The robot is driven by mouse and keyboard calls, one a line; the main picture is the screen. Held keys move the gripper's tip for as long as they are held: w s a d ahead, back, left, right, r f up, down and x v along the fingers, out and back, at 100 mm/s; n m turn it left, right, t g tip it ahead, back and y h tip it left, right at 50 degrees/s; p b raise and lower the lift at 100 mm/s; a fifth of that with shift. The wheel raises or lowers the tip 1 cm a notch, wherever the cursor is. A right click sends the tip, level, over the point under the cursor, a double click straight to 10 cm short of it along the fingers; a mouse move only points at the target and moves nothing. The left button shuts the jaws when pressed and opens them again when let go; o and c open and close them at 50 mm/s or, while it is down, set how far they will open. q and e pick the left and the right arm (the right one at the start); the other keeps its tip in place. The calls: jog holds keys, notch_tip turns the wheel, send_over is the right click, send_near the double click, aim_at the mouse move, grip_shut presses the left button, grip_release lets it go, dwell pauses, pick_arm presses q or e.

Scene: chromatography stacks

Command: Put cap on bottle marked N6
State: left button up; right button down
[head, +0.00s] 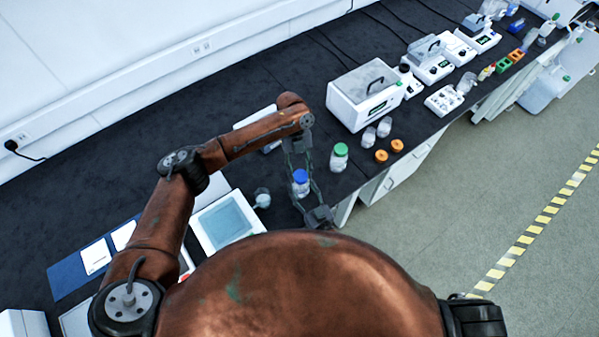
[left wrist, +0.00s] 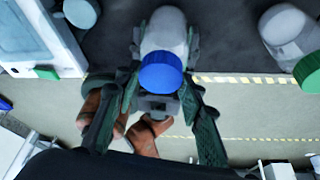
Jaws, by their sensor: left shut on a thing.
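A clear bottle (head: 300,190) stands near the table's front edge with a blue cap (head: 300,176) at its top. In the left wrist view the blue cap (left wrist: 161,73) sits against the pale bottle (left wrist: 166,34). I cannot tell whether it is seated. My left gripper (head: 301,168) reaches down from above and is shut on the blue cap, a finger on each side. A dark gripper, seemingly my right (head: 318,213), comes from the front low by the bottle. Its jaws are mostly hidden. No N6 marking is readable.
A green-capped bottle (head: 340,158) stands close to the right. Two clear jars (head: 369,136) and two orange caps (head: 382,156) lie beyond it, beside a white instrument (head: 365,97). A pale blue tray (head: 224,221) is at the left. My arm covers the front middle.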

pick_arm(q)
jog(key=m, duration=0.2)
jog(key=m+y, duration=0.1)
jog(key=m, duration=0.1)
jog(key=shift+d+y, duration=0.2)
jog(key=shift+y, duration=0.1)
jog(key=m+y, duration=0.1)
jog(key=m, duration=0.4)
jog(key=shift+y, duration=0.4)
jog(key=m+t+y, duration=0.1)
jog(key=m, duration=0.2)
jog(key=m+t, duration=0.1)
jog(key=m, duration=0.2)
jog(key=shift+s+m+y, duration=0.1)
jog(key=shift+m+y, duration=0.2)
jog(key=shift+y, duration=0.1)
jog(key=o, duration=1)
jog(key=shift+d, duration=0.1)
jog(key=shift+r, duration=2.25)
jog(key=shift+c, duration=0.5)
